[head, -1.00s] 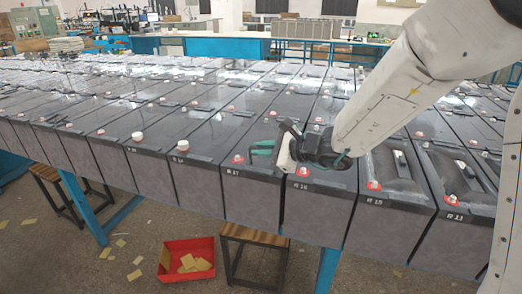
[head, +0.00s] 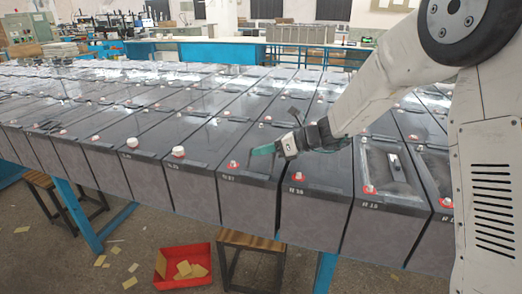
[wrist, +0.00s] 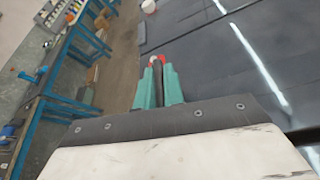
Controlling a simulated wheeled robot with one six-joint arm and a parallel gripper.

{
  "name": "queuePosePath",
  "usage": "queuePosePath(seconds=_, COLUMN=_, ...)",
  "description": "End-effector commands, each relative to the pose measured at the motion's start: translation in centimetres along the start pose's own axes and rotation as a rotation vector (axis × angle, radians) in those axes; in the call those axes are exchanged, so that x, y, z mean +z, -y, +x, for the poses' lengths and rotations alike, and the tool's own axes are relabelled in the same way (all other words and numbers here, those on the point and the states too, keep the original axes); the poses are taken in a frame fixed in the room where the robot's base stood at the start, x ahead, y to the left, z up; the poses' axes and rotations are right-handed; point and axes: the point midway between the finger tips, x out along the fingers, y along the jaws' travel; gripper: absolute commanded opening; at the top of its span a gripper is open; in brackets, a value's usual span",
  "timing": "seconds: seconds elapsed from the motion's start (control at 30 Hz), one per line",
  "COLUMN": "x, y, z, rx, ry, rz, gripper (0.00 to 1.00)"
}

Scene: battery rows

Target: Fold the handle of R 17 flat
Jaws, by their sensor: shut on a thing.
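Battery R 17 (head: 246,203) is a dark grey block in the front row, with a red-ringed terminal (head: 233,165) at its front edge. My gripper (head: 254,152) reaches in from the right, low over the top of R 17, its teal fingers pointing left. In the wrist view the teal fingers (wrist: 158,82) are close together on something thin, which I take to be the handle of R 17. The fingers hide most of it, so its angle cannot be told. A red and white terminal shows just past the fingertips.
Battery R 16 (head: 314,214) stands right of R 17, and R 15 (head: 383,234) beyond it has a pale handle on top. A battery with a white cap (head: 178,152) stands to the left. A red bin (head: 183,266) and wooden stool (head: 250,242) are below.

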Motion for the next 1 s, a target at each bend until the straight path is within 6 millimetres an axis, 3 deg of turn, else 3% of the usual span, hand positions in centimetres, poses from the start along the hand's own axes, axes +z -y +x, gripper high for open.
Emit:
queuePosePath(seconds=0.4, x=-0.8, y=1.3, z=0.3, rx=0.094, ry=0.001, rz=0.227, gripper=0.0)
queuePosePath(seconds=1.0, x=-1.0, y=1.5, z=0.4, rx=0.116, ry=0.001, rz=0.28, gripper=0.0)
